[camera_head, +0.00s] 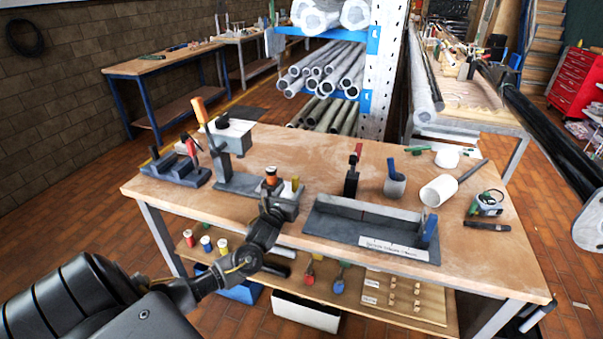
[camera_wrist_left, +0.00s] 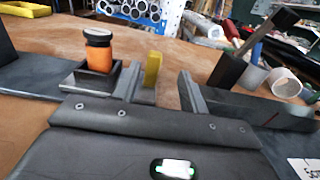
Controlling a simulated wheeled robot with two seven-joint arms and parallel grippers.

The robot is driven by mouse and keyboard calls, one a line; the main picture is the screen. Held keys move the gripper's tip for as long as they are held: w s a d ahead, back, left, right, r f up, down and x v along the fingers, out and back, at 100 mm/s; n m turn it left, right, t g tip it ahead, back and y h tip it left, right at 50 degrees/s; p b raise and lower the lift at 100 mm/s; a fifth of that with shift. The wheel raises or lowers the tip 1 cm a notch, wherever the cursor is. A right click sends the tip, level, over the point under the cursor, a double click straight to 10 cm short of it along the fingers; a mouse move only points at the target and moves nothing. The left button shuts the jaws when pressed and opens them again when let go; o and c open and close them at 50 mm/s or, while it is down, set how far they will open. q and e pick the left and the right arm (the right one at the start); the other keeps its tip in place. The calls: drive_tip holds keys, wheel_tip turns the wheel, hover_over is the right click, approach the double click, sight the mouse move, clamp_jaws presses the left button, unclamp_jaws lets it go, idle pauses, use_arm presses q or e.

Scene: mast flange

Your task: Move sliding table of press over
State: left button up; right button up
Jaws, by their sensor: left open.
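The press stands at the left middle of the workbench, with a dark column, a lever with an orange handle (camera_head: 199,110) and a dark base plate (camera_head: 238,184). At the plate's right end is a small dark sliding table bearing an orange cylinder with a dark cap (camera_head: 271,174). The cylinder also shows in the left wrist view (camera_wrist_left: 98,50), with an upright yellow tab (camera_wrist_left: 153,69) to its right. My left gripper (camera_head: 284,203) is open in front of the sliding table. In the wrist view, its fingers (camera_wrist_left: 160,88) flank the yellow tab; contact is unclear. My right gripper is out of view.
A dark vise-like tool (camera_head: 178,168) stands left of the press. A long grey fixture (camera_head: 352,225) with a raised wall lies to the right. White cylinders (camera_head: 438,190) and a tape measure (camera_head: 487,205) lie further right. Bare wood separates the press from these.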

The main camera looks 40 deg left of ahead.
sight(294, 179)
use_arm(q)
drive_tip(key=shift+w+a+r, duration=0.25)
drive_tip(key=shift+w+a, duration=0.5)
drive_tip(key=p+x, duration=0.1)
drive_tip(key=x, duration=0.5)
drive_tip(key=shift+w+f, duration=0.2)
drive_tip(key=shift+w+a, duration=0.3)
drive_tip(key=shift+w, duration=0.5)
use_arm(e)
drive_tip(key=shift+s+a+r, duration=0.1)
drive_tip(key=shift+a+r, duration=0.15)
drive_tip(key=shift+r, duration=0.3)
use_arm(q)
clamp_jaws()
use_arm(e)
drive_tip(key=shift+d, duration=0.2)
